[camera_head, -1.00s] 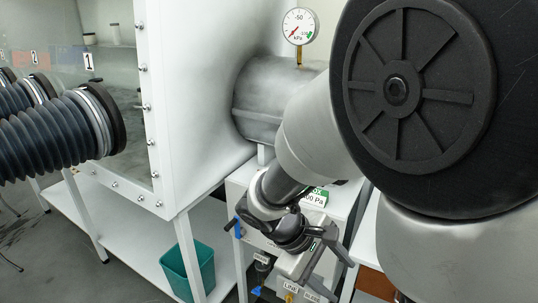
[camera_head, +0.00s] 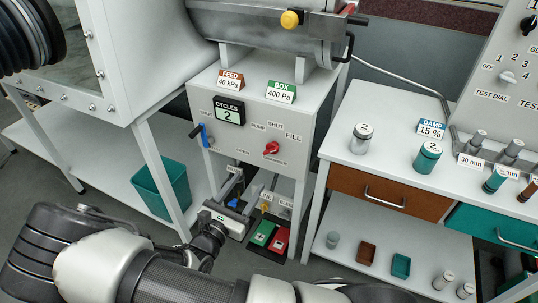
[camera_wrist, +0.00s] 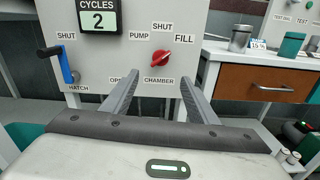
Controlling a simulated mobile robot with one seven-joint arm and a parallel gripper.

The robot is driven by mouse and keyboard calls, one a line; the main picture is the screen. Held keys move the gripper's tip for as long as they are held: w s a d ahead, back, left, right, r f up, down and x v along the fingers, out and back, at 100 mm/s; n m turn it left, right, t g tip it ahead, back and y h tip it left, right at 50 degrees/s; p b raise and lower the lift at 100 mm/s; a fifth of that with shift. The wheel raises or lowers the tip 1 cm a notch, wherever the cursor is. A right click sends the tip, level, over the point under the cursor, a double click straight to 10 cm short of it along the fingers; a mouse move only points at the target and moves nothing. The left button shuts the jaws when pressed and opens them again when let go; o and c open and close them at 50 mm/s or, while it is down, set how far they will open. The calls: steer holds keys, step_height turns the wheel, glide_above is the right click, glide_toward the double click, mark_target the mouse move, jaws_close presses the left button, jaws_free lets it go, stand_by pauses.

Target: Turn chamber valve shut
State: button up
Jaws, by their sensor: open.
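The chamber valve is a red knob (camera_head: 271,148) on the front of a grey panel (camera_head: 240,165). The labels PUMP, SHUT, FILL and CHAMBER surround it. In the wrist view the red knob (camera_wrist: 160,57) lies beyond and between my fingertips, its bar slanting up to the right, toward the side of FILL. Which end is its pointer I cannot tell for sure. My gripper (camera_wrist: 174,72) is open and empty, its two fingers either side of the knob in that view. In the head view my gripper (camera_head: 247,188) is low in front of the panel, below the knob.
A blue hatch lever (camera_head: 204,136) sits left on the panel, below the CYCLES display (camera_head: 230,113) reading 2. Lower down are small valves (camera_head: 265,207) and green and red buttons (camera_head: 262,233). A bench with drawers (camera_head: 369,188) stands close on the right.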

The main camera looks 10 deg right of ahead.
mark_target(269, 152)
steer(key=b+x, duration=0.2)
steer(key=x, duration=1.4)
steer(key=c, duration=1.1)
